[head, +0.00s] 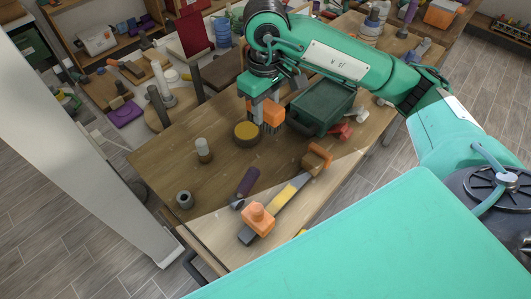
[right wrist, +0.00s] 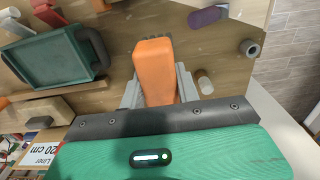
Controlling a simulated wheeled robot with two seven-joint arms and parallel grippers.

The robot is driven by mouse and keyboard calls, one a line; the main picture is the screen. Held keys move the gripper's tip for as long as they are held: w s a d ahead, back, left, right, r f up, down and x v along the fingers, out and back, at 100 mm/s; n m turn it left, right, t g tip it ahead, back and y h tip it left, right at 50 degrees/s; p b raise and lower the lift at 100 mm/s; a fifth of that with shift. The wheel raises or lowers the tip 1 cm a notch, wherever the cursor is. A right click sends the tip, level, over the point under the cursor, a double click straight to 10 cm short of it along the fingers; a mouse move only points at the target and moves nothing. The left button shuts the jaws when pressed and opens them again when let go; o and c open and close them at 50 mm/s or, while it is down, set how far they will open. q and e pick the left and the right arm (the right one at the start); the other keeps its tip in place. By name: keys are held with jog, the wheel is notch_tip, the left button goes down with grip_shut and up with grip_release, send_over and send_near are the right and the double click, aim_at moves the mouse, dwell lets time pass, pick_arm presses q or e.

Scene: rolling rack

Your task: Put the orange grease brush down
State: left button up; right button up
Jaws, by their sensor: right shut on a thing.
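The orange grease brush (head: 270,113) is in my right gripper (head: 261,108), above the back part of the wooden table. In the right wrist view the orange body of the brush (right wrist: 155,70) sits between the two grey fingers of the gripper (right wrist: 155,95), which are shut on it. In the head view the brush is just left of the dark green crate (head: 318,108) and to the right of a yellow-brown round tin (head: 247,133). I cannot tell whether its lower end touches the table. My left gripper is not in view.
On the table (head: 180,160) stand a pale cylinder (head: 204,150) and a grey ring (head: 184,199). A purple-handled tool (head: 246,182) and a long tool with orange knob (head: 258,218) lie at the front. Red pieces (head: 340,131) lie beside the crate. Bare wood lies around the tin.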

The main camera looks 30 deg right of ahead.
notch_tip(320, 180, down, 13)
jog(key=p, duration=0.3)
notch_tip(320, 180, down, 3)
jog(key=shift+f+p, duration=0.2)
jog(key=shift+p, duration=0.4)
jog(key=shift+f, duration=0.65)
jog(key=o, duration=1)
jog(key=shift+r, duration=0.1)
